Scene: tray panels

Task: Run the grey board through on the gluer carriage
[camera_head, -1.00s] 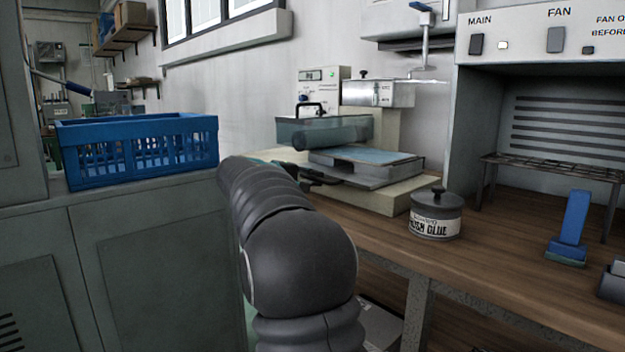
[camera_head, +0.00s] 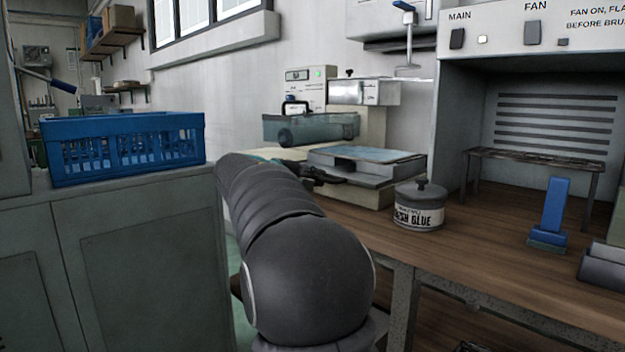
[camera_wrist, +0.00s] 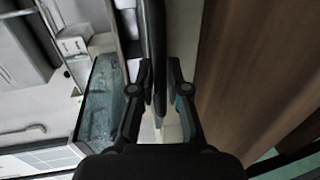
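The gluer (camera_head: 362,130) stands on the bench, with a see-through guard (camera_head: 330,127) and a dark roller end at its left. Its carriage (camera_head: 375,172) is a grey slab in front of the machine. A pale blue-grey flat surface (camera_head: 368,154) shows on top; I cannot tell if it is the grey board. My gripper (camera_head: 325,176) is at the carriage's front left edge, partly hidden by my arm. In the wrist view my gripper (camera_wrist: 160,68) has its fingers apart, with a dark upright bar (camera_wrist: 154,30) running between them. I cannot tell if they touch it.
A glue pot (camera_head: 420,208) stands on the wooden bench (camera_head: 480,235) right of the carriage. A blue-handled brush (camera_head: 552,212) and a wire rack (camera_head: 535,160) are farther right. A blue crate (camera_head: 125,148) sits on the green cabinet (camera_head: 130,250) at left.

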